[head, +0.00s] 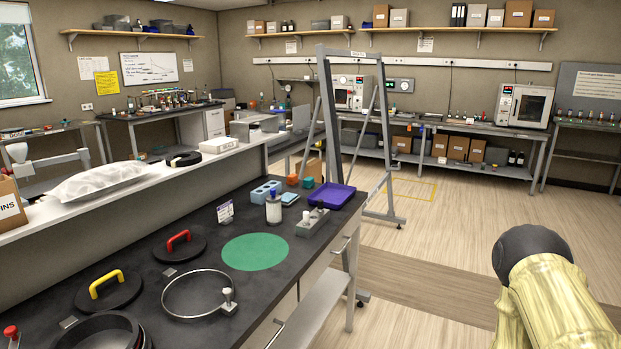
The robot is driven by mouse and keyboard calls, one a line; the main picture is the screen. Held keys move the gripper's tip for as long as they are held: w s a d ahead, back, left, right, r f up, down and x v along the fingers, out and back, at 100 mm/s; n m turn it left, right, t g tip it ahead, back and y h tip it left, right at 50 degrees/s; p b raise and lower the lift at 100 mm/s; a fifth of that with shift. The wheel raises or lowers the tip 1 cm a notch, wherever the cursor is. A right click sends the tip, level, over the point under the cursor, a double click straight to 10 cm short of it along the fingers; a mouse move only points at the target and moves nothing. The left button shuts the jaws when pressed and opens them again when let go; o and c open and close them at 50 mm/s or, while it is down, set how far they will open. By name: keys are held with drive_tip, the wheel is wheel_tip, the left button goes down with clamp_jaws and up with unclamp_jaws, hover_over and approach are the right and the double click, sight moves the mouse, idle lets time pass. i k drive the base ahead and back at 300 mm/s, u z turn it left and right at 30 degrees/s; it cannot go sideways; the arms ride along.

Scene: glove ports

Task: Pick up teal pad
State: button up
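A flat round green to teal disc (255,252) lies on the dark bench top (215,313), near its front edge. A light blue flat piece (289,198) lies beside the blue block with holes. I cannot tell for certain which of these is the teal pad; the round disc is the largest and lies fully uncovered. My gripper does not show in this view. A pale yellow sleeve-like shape with a dark rounded end fills the lower right corner; no fingers show on it.
Around the disc are a metal ring (163,296), a red-handled lid (180,246), a yellow-handled lid (108,291), a white bottle (273,210), a grey holder (312,222) and a purple tray (332,195). A grey frame (325,130) stands beyond. The floor (430,260) at right is clear.

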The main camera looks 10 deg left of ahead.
sight(309, 182)
drive_tip(key=i, duration=0.9)
drive_tip(key=u, duration=0.5)
